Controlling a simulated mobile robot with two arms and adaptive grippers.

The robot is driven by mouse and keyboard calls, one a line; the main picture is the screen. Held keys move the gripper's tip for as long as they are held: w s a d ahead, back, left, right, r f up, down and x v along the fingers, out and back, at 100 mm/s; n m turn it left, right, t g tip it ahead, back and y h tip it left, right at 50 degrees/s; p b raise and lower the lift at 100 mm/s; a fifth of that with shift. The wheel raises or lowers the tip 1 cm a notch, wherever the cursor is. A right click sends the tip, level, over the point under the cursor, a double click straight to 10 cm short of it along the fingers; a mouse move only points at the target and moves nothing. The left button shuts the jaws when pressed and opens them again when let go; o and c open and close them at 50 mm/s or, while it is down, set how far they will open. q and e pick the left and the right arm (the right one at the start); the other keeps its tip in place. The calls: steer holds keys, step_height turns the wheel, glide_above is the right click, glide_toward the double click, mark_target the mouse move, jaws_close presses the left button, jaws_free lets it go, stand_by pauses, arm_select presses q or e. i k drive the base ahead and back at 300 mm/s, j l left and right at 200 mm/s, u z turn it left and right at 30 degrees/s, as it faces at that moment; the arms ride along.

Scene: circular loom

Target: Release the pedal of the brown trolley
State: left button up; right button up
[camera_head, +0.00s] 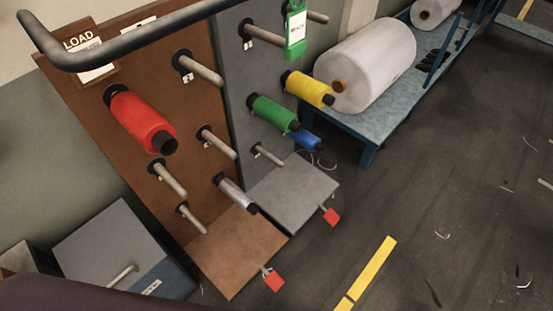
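The brown trolley (90,150) stands at the left, with a brown upright panel carrying pegs and a brown base plate (236,250). A red pedal (273,279) sticks out at the front corner of its base. A red spool (142,121) and a grey spool (236,194) sit on its pegs. The grey trolley (255,90) stands right beside it, with a red pedal (331,217) of its own. I cannot tell whether either pedal is pressed. Neither of my grippers shows in the head view.
A blue table (366,131) with a large white roll (365,62) stands behind at the right. A grey box (122,245) sits at the lower left. A dark handlebar (130,38) crosses the top left. The floor right of the pedals is open, with a yellow line (369,270) and scraps.

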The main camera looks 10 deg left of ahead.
mark_target(274, 281)
steer(key=k+u, duration=0.25)
steer(key=k, duration=1)
steer(key=i+j+z, duration=0.1)
steer(key=i, duration=0.2)
steer(key=i+j+z, duration=0.1)
steer(key=i, duration=0.15)
